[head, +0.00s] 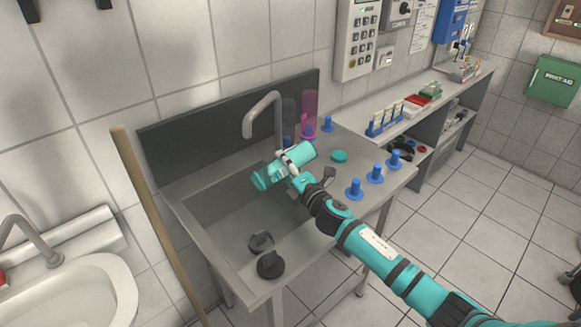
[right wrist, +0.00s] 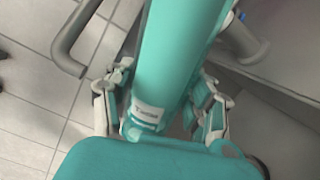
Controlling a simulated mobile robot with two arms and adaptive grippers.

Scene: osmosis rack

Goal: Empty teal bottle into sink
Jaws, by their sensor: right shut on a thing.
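The teal bottle (head: 301,151) is tilted well over on its side above the steel sink (head: 215,215), its lower end pointing left over the basin. My right gripper (head: 287,161) is shut around the middle of the bottle, just in front of the grey tap (head: 262,105). In the right wrist view the bottle (right wrist: 178,55) lies between the two fingers (right wrist: 160,108), with a small white label on it. I cannot see any liquid coming out, and its opening does not show clearly. My left gripper is not in view.
A teal disc (head: 339,156) lies on the drainboard. Blue pegs (head: 375,174) stand along the drainboard's right side, with clear and pink cylinders (head: 310,112) behind. A wooden pole (head: 155,210) leans left of the sink.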

